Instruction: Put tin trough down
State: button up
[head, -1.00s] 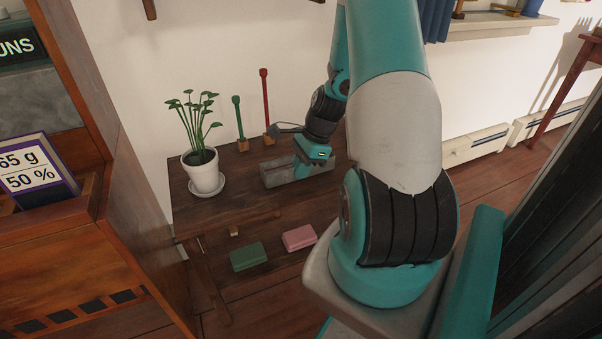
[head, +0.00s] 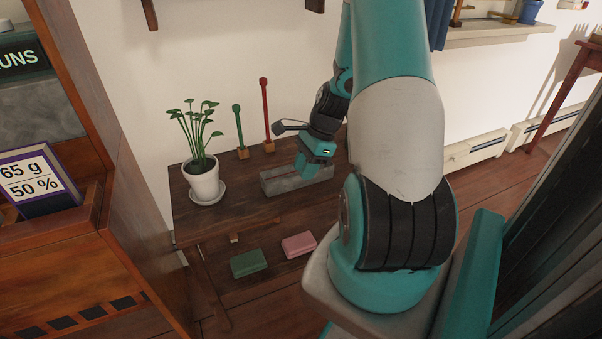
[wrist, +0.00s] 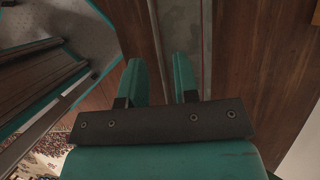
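The tin trough (head: 284,184), a long grey open box, rests on the dark wooden table (head: 225,222) in the head view. My gripper (head: 306,170) is just above the trough, toward its right half. In the wrist view the two teal fingers of my gripper (wrist: 158,66) are apart with nothing held between them. The trough (wrist: 180,30) runs away as a grey strip past the fingers, one long edge lying in line with the gap. Whether a finger touches the trough is hard to tell.
Left of the trough stands a potted plant (head: 203,178) on a saucer. Behind are a green post (head: 239,128) and a red post (head: 265,110) on wooden blocks. A green box (head: 249,263) and a pink box (head: 298,244) lie lower, in front. A wooden cabinet (head: 145,215) stands left.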

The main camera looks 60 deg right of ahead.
jog(key=p+v, duration=0.3)
jog(key=v, duration=0.6)
jog(key=w+a+r+n, duration=0.2)
jog(key=a+r+n, duration=0.1)
jog(key=a+n, duration=0.3)
jog(key=w+a+r+n+g, duration=0.15)
jog(key=a+r+n, duration=0.25)
jog(key=a, duration=0.5)
jog(key=w+a+r+n, duration=0.2)
jog(key=a+r+n, duration=0.1)
jog(key=a+n, duration=0.3)
jog(key=s+a+r+n, duration=0.3)
jog(key=s+a+n, duration=0.3)
jog(key=a, duration=0.3)
jog(key=s+a+r+n, duration=0.3)
jog(key=s+a+n, duration=0.4)
jog(key=a+n, duration=0.2)
jog(key=shift+g, duration=0.45)
